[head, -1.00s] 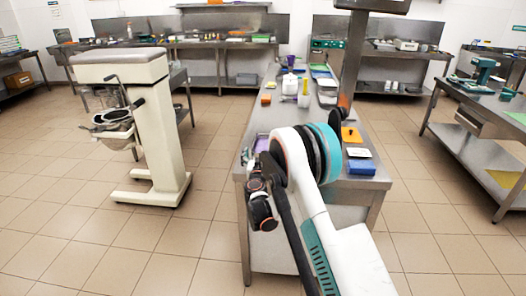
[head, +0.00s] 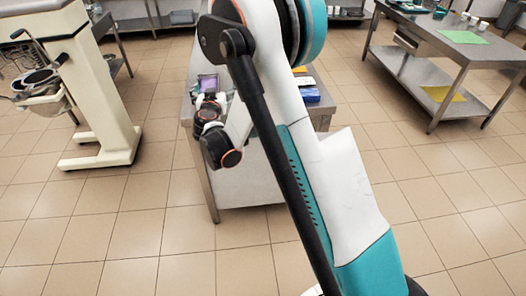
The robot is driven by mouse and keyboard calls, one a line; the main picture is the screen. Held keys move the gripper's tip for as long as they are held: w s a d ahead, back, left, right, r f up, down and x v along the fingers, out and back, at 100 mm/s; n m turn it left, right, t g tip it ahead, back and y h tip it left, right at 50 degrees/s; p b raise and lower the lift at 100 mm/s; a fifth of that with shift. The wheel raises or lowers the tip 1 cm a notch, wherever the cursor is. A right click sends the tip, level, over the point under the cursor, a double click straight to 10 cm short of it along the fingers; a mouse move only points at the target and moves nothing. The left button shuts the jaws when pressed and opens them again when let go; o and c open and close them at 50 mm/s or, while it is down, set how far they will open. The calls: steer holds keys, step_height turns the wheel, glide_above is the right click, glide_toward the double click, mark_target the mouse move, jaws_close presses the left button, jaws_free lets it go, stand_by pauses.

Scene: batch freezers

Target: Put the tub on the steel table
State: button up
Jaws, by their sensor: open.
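No tub can be made out in the head view. A steel table (head: 187,112) stands in the middle, largely hidden behind my raised white, black and teal arm. Another steel table (head: 408,40) stands at the upper right. Which of them the task means cannot be told. My arm's dark wrist joints show in front of the middle table's left part, but no gripper fingers can be made out.
A purple item (head: 208,83) and a blue item (head: 308,95) lie on the middle table. A cream mixer stand (head: 108,115) with a bowl (head: 40,82) stands at left. A green sheet (head: 463,37) lies on the right table. Tiled floor is clear on both sides.

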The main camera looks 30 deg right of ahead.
steer(key=s+d+r+g+y, duration=0.1)
steer(key=s+d+r+g, duration=0.1)
steer(key=s+r, duration=0.5)
steer(key=s+d+r+g+y, duration=0.1)
steer(key=s+d+r+g, duration=0.25)
steer(key=s, duration=0.85)
steer(key=s+a+f+n+g+y, duration=0.1)
steer(key=s+a+n+y, duration=0.1)
steer(key=s, duration=1)
steer(key=s+a+f+n+g+y, duration=0.1)
steer(key=s+a, duration=0.4)
steer(key=s, duration=0.8)
steer(key=shift+f+n+y, duration=0.4)
steer(key=shift+n+y, duration=0.2)
steer(key=shift+y, duration=0.2)
steer(key=shift+g, duration=0.25)
